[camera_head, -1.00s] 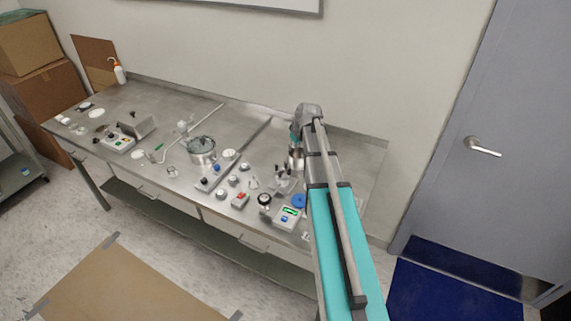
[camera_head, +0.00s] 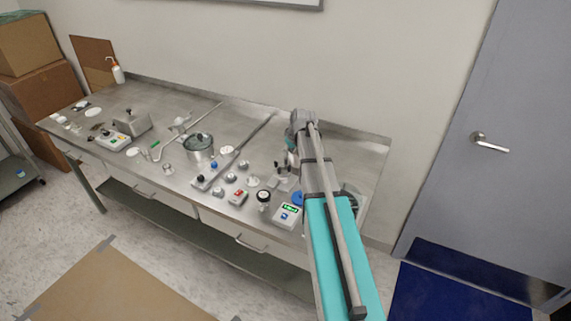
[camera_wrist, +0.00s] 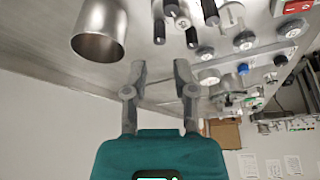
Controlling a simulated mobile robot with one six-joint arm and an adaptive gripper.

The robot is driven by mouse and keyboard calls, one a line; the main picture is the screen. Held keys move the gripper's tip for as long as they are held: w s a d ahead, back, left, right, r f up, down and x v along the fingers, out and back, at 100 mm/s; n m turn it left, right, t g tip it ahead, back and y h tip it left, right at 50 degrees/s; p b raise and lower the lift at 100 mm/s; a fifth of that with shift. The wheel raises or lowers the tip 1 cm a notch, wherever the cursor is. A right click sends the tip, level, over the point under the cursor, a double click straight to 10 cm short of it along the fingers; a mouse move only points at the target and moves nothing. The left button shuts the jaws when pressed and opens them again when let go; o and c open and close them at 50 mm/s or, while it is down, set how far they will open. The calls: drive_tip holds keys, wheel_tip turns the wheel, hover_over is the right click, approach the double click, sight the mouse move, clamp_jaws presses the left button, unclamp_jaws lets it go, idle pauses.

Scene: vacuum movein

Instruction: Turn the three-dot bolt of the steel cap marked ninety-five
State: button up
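My gripper (camera_wrist: 160,72) shows in the wrist view with its two fingers apart and nothing between them. In the head view my arm reaches over the right part of the steel bench, and its fingertips are hard to make out. Several small steel caps or knobs (camera_wrist: 243,41) stand beyond the fingers at the upper right of the wrist view. They also show in the head view, one of them a round cap (camera_head: 230,178) left of my arm. The marking ninety-five and the three-dot bolt are too small to tell. The gripper touches none of these.
An open steel cup (camera_wrist: 98,30) is at the wrist view's upper left, near black-tipped posts (camera_wrist: 181,18). On the bench (camera_head: 245,138) stand a lidded pot (camera_head: 200,147), a red switch box (camera_head: 238,197), a gauge (camera_head: 263,197) and a green-display box (camera_head: 287,216).

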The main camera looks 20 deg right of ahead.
sight(286, 159)
drive_tip(key=shift+b+x, duration=2.55)
drive_tip(key=shift+x, duration=0.55)
clamp_jaws()
